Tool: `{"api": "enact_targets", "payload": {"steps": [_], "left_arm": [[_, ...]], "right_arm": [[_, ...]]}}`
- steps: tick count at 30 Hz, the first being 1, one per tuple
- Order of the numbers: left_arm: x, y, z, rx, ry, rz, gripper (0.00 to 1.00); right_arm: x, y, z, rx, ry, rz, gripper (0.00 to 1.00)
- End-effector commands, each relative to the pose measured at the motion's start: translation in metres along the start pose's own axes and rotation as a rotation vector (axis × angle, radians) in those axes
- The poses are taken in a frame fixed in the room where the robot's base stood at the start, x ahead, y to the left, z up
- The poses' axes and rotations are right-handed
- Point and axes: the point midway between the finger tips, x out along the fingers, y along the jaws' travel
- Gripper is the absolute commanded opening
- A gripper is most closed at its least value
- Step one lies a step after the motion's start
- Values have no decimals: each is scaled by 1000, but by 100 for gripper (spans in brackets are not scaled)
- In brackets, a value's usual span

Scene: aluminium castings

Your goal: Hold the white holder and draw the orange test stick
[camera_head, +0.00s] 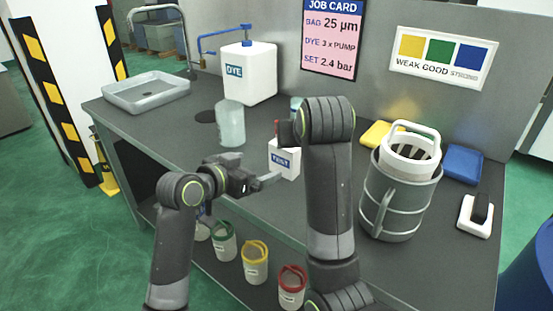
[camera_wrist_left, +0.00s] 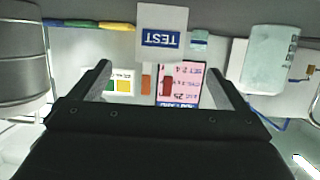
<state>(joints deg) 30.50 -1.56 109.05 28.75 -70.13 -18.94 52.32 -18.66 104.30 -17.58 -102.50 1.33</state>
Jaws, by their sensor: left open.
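The white holder (camera_head: 284,163), with a blue TEST label, stands on the bench just beyond my left gripper (camera_head: 254,170). The holder shows upside down in the left wrist view (camera_wrist_left: 175,17), between the open fingers in picture width and apart from them. An orange strip (camera_wrist_left: 146,79), which looks like the test stick, shows at the holder's edge there, with a darker red strip (camera_wrist_left: 167,86) beside it. In the head view a reddish piece (camera_head: 278,127) shows above the holder, partly covered by my right arm. My right gripper is hidden behind that arm.
A frosted jar (camera_head: 230,124) and the white DYE container (camera_head: 262,72) stand left of the holder. A grey tray (camera_head: 147,92) lies farther left. A metal pot (camera_head: 398,218) with a white basket (camera_head: 411,152) stands right. Several coloured-rim cups (camera_head: 256,262) sit below the front edge.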

Motion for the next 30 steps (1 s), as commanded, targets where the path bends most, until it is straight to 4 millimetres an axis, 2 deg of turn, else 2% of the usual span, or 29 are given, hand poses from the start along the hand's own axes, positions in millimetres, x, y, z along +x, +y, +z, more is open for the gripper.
{"api": "enact_targets", "payload": {"steps": [3, 15, 21, 30], "left_arm": [[21, 1, 0, -1, 0, 2, 96], [82, 0, 0, 1, -1, 1, 96], [100, 0, 0, -1, 0, 0, 96], [107, 0, 0, 0, 1, -1, 96]], "right_arm": [[0, 0, 0, 0, 0, 0, 36], [0, 0, 0, 0, 0, 0, 36], [0, 0, 0, 0, 0, 0, 36], [0, 0, 0, 0, 0, 0, 36]]}}
